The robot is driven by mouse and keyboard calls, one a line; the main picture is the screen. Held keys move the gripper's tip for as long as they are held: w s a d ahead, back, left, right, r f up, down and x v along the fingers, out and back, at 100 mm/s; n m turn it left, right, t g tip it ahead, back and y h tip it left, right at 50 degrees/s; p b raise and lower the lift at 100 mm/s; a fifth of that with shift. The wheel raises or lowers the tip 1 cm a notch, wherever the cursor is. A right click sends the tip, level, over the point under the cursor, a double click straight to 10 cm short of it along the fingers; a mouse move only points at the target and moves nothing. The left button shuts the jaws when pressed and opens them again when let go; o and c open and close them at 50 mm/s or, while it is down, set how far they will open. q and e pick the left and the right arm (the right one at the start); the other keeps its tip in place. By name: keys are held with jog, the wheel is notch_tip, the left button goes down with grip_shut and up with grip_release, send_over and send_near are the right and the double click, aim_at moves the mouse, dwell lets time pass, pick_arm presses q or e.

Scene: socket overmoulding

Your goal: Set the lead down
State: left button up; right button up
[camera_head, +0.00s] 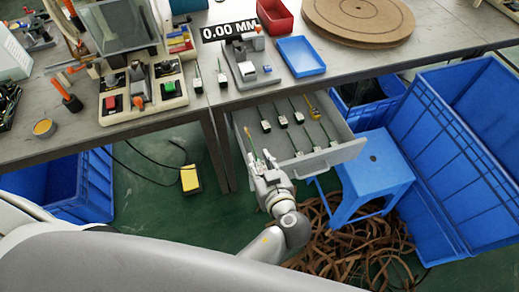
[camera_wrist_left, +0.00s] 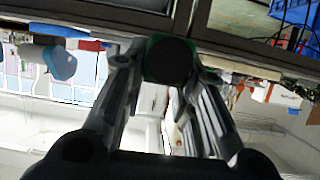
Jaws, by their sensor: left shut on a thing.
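My left gripper (camera_head: 263,158) is over the front left edge of the open grey drawer (camera_head: 345,152). It is shut on a lead (camera_head: 251,141), whose thin green length points up past the fingertips with a tan end. In the left wrist view, a dark round end with a green edge (camera_wrist_left: 168,60) sits between the fingers. Whether the held lead touches the drawer is unclear. Several other leads, such as one with a white and dark plug (camera_head: 283,121), lie in the drawer. My right gripper is not in view.
The workbench (camera_head: 222,98) above carries a gauge (camera_head: 242,65), a blue tray (camera_head: 301,57) and a switch fixture (camera_head: 140,90). A blue stool (camera_head: 374,165) and large blue crate (camera_head: 455,150) stand right of the drawer. Brown strips (camera_head: 350,235) lie on the floor.

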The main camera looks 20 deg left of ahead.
aim_at(254, 150)
pick_arm(q)
jog(key=x, duration=0.3)
jog(key=b+x, duration=0.1)
jog(key=x, duration=0.1)
jog(key=shift+w+d+f, duration=0.15)
jog(key=shift+w+f, duration=0.1)
jog(key=shift+w, duration=0.05)
jog(key=w+a+f+b, duration=0.2)
jog(key=w+f+b, duration=0.2)
jog(key=f, duration=0.5)
jog(key=shift+a+b, duration=0.2)
jog(key=shift+b, duration=0.6)
jog(key=shift+w, duration=0.15)
